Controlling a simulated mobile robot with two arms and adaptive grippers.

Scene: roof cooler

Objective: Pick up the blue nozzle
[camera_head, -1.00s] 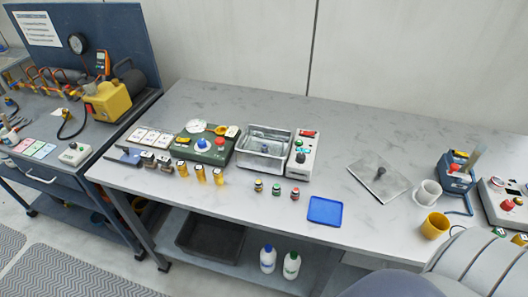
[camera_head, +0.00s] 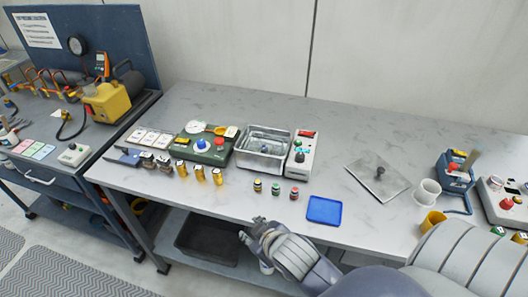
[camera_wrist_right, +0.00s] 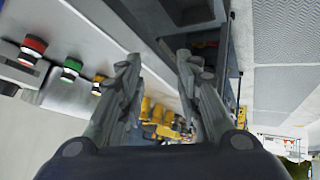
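I cannot make out a part that is surely the blue nozzle. A blue knob (camera_head: 202,144) sits on the green device (camera_head: 216,157) on the white table. My right gripper (camera_head: 246,229) is off the table's front edge, in front of the small capped bottles. In the right wrist view its two fingers (camera_wrist_right: 158,68) are spread apart with nothing between them. My left gripper is not in view.
Small bottles with dark, green (camera_head: 275,190) and red (camera_head: 294,193) caps stand near the front edge. A blue tray (camera_head: 324,211) lies right of them. A metal bath (camera_head: 263,160) stands behind. The table's back middle is clear. A dark bin (camera_head: 205,241) sits below.

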